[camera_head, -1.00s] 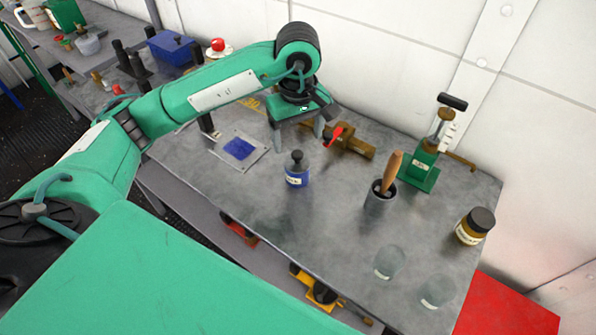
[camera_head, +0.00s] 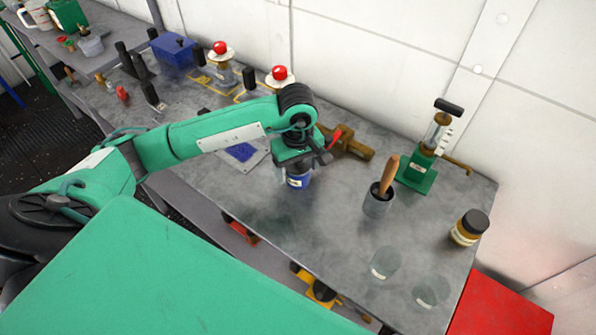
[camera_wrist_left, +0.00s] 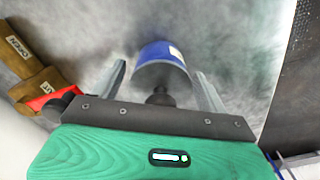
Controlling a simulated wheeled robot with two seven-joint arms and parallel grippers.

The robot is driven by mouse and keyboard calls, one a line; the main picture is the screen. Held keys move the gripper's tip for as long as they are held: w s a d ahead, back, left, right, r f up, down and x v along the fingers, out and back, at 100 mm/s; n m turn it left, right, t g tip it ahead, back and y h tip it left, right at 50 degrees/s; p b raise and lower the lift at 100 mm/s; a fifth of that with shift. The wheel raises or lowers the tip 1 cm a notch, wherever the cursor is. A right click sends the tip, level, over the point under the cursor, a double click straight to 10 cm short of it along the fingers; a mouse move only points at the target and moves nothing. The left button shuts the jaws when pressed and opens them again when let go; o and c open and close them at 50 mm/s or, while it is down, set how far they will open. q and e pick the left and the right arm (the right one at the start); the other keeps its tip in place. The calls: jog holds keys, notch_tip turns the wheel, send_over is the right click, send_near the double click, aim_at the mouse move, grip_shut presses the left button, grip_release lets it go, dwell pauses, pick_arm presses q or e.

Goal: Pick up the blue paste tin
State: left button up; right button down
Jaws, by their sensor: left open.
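The blue paste tin (camera_head: 297,182) stands upright on the grey metal bench; it has a pale label and a dark knobbed top. In the head view its upper part is hidden behind my left gripper (camera_head: 300,168), which is right over it. In the left wrist view the tin (camera_wrist_left: 163,65) shows between the two open fingers of my left gripper (camera_wrist_left: 162,82), with a gap on either side. The fingers do not appear to touch it. My right gripper is not in view.
A brass valve (camera_head: 346,147) with a red handle lies just behind the tin. A dark cup (camera_head: 378,202) with a wooden handle, a green press (camera_head: 417,173), an amber jar (camera_head: 469,228) and two clear glasses (camera_head: 385,263) stand to the right. The bench in front is clear.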

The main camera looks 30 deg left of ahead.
pick_arm(q)
jog(key=c, duration=1.1)
jog(key=shift+r, duration=0.15)
